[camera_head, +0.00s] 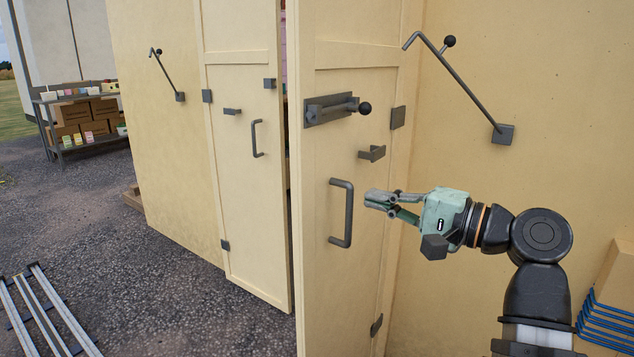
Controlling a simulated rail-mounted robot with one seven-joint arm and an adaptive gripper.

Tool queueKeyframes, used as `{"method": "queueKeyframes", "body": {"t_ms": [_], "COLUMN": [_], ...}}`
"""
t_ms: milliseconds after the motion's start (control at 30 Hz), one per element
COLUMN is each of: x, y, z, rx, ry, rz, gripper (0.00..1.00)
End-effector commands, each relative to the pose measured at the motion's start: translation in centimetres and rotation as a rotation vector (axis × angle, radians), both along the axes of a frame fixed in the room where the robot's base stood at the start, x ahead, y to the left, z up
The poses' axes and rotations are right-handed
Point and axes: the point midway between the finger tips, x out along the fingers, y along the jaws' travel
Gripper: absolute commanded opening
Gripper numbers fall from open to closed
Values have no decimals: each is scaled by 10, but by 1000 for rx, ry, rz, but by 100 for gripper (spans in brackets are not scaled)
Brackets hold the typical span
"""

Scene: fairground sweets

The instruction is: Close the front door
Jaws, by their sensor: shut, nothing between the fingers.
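The front door of the cream booth has two leaves. The right leaf (345,285) stands ajar, swung outward, with a dark sliding bolt (337,109), a bracket (371,153) and a dark pull handle (341,213). The left leaf (250,190) carries a smaller handle (257,138) and a bracket (232,112); a dark gap shows between the leaves. My gripper (370,200), with a pale green body, is shut and empty. In the picture it is just right of the right leaf's handle, over the leaf's outer face; I cannot tell whether it touches.
Hooked stay rods are on the wall right (457,80) and left (166,75) of the door. A shelf (82,103) with boxes stands at far left. Metal rails (40,308) lie on the asphalt. Blue bars (606,320) are at lower right. The asphalt before the left leaf is clear.

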Motion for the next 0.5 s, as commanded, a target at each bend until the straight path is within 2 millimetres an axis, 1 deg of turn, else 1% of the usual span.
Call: {"method": "queueKeyframes", "body": {"t_ms": [200, 500], "x": [16, 42], "y": [24, 59], "z": [2, -1], "rx": [0, -1], "ry": [1, 0], "rz": [3, 3], "gripper": [0, 0]}}
